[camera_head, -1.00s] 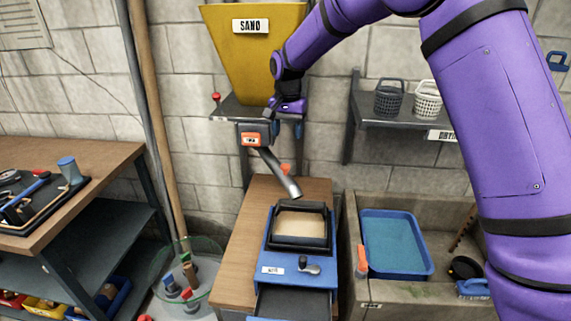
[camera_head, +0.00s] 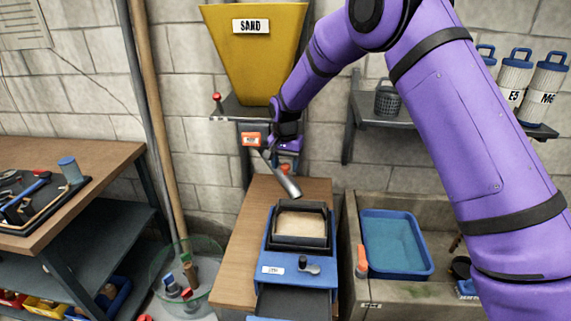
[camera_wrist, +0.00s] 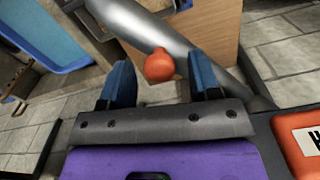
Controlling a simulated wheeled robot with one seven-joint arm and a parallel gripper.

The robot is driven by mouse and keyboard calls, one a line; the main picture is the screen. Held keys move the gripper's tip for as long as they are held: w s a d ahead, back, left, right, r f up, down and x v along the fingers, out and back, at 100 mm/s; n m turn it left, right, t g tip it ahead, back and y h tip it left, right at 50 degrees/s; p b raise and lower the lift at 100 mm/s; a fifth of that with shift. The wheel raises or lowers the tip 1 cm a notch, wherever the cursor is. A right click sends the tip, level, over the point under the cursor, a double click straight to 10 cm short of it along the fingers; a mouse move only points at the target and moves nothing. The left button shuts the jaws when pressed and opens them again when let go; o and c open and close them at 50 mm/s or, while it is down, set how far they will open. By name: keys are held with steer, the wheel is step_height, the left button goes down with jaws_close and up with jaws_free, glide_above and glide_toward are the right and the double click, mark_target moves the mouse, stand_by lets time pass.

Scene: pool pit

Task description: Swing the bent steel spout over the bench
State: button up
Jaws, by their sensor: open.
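The bent steel spout (camera_head: 286,183) slopes down to the right below the yellow sand hopper (camera_head: 255,50), its lower end above the wooden bench (camera_head: 240,255). An orange knob (camera_wrist: 160,66) stands out from the spout, which crosses the top of the wrist view (camera_wrist: 150,28). My gripper (camera_head: 287,150) is at the spout's upper part. In the wrist view its two blue fingers are apart, with the knob between or just beyond their tips. Contact cannot be told. The fingers are mostly hidden in the head view.
A blue-framed box of sand (camera_head: 302,224) sits on the bench near the spout's mouth. An orange-labelled block (camera_head: 252,140) is close beside my gripper. A stone sink with a blue tray (camera_head: 427,272) is to the right.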

steer(key=shift+c, duration=0.3)
jaws_close()
steer(key=shift+s+a+m, duration=0.35)
steer(key=shift+a+m, duration=0.05)
steer(key=shift+a, duration=0.4)
steer(key=a+m, duration=0.6)
steer(key=a, duration=0.3)
steer(key=shift+s+a, duration=0.3)
steer(key=shift+a, duration=0.1)
steer(key=shift+o, duration=0.3)
jaws_free()
steer(key=shift+r, duration=0.1)
